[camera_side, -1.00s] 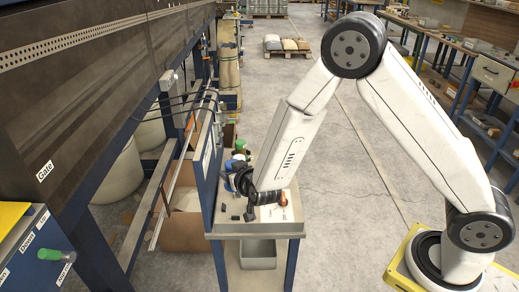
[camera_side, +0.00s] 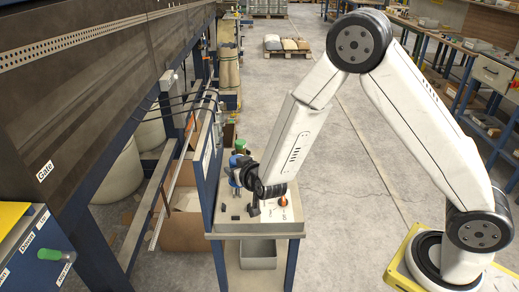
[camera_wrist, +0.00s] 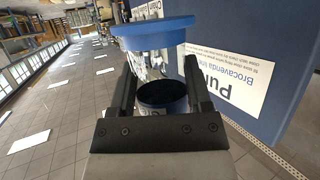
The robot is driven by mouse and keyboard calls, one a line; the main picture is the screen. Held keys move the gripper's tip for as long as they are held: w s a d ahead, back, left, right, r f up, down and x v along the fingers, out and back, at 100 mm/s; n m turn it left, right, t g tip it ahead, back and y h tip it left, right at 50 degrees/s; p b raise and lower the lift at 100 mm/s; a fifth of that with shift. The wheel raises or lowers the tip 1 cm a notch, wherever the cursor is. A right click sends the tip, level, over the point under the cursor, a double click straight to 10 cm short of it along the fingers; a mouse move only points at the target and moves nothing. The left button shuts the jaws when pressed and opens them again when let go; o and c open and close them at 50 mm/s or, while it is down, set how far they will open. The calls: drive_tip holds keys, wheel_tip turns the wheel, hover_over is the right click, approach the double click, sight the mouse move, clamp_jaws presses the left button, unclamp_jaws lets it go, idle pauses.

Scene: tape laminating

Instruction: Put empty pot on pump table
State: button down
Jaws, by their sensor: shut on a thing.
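The pot (camera_wrist: 163,97), a blue-rimmed cylinder with a dark open top, sits between the two black fingers of my gripper (camera_wrist: 160,85) in the wrist view. My gripper is shut on it. A blue disc (camera_wrist: 152,32) with a clear or shiny body below it is just beyond the pot; I cannot tell whether they touch. In the side view my gripper (camera_side: 250,190) is over the left part of the pump table (camera_side: 268,226), a grey top on blue legs. The fingertips and the pot's underside are hidden there.
A blue panel with a white pump sign (camera_wrist: 228,72) stands close on the right in the wrist view. The table top holds an orange knob (camera_side: 283,201) and a green-topped item (camera_side: 240,145). A grey bin (camera_side: 258,253) is below. Open floor lies right of the table.

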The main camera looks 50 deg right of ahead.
drive_tip(key=s+d+n+y, duration=0.1)
drive_tip(key=s+d, duration=0.2)
drive_tip(key=d, duration=0.3)
drive_tip(key=s+d+n+y, duration=0.1)
drive_tip(key=s+d, duration=0.3)
drive_tip(key=d, duration=0.3)
drive_tip(key=s+d+f+n+y, duration=0.1)
drive_tip(key=s+d, duration=0.2)
drive_tip(key=d, duration=0.4)
drive_tip(key=shift+s+t+y, duration=0.3)
drive_tip(key=shift+s+y, duration=0.1)
drive_tip(key=shift+w+f, duration=0.1)
drive_tip(key=shift+w+d+f, duration=0.7)
drive_tip(key=shift+w+f, duration=0.85)
drive_tip(key=shift+w, duration=0.6)
drive_tip(key=shift+w+d+f, duration=0.65)
drive_tip(key=shift+w+f, duration=0.9)
drive_tip(key=shift+w, duration=0.55)
drive_tip(key=shift+w+d+f, duration=0.7)
drive_tip(key=shift+w+f, duration=0.85)
drive_tip(key=shift+w, duration=0.6)
drive_tip(key=shift+f, duration=0.1)
drive_tip(key=shift+w+f, duration=0.2)
drive_tip(key=shift+f, duration=1.55)
